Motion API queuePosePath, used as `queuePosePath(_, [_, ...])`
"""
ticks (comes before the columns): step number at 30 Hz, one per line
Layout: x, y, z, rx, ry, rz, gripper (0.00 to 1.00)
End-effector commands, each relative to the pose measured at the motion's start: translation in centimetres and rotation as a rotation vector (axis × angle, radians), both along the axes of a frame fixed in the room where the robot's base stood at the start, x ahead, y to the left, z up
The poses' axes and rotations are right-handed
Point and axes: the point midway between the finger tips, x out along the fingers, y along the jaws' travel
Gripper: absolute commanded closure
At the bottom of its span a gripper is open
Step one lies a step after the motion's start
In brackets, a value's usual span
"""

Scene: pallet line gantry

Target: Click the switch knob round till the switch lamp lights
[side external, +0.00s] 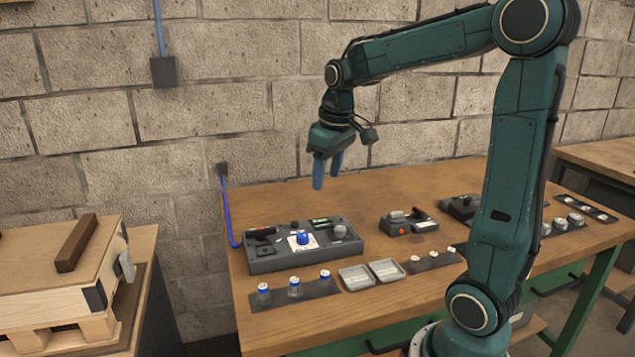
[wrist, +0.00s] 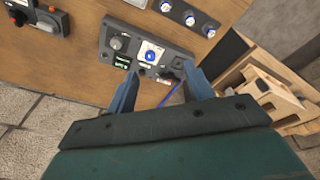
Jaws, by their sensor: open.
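The switch knob (side external: 303,237) is a blue knob on a white plate, set in the middle of a dark grey panel box (side external: 300,262) on the wooden table. In the wrist view the blue knob (wrist: 151,55) sits on its white plate, beyond my fingers. My gripper (side external: 328,175) hangs above and a little right of the panel, open and empty, apart from the knob. In the wrist view my gripper (wrist: 158,85) shows its two blue fingers spread wide. A small green display (side external: 320,222) is behind the knob. I cannot tell which part is the switch lamp or whether it is lit.
A grey round knob (side external: 340,231) and a black-and-red part (side external: 262,232) share the panel. Several blue-capped jars (side external: 295,287) and two shallow grey trays (side external: 355,277) stand in front. A small box (side external: 408,221) stands to the right. A blue cable (side external: 228,215) runs down the left.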

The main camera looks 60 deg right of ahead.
Motion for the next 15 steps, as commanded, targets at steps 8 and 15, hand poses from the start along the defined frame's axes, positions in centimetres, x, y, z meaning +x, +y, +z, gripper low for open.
queuePosePath(8, [2.4,-7.2,-3.3,0.033,0.088,-0.041,0.48])
queuePosePath(15, [3.1,-12.9,-6.7,0.067,0.146,-0.066,0.48])
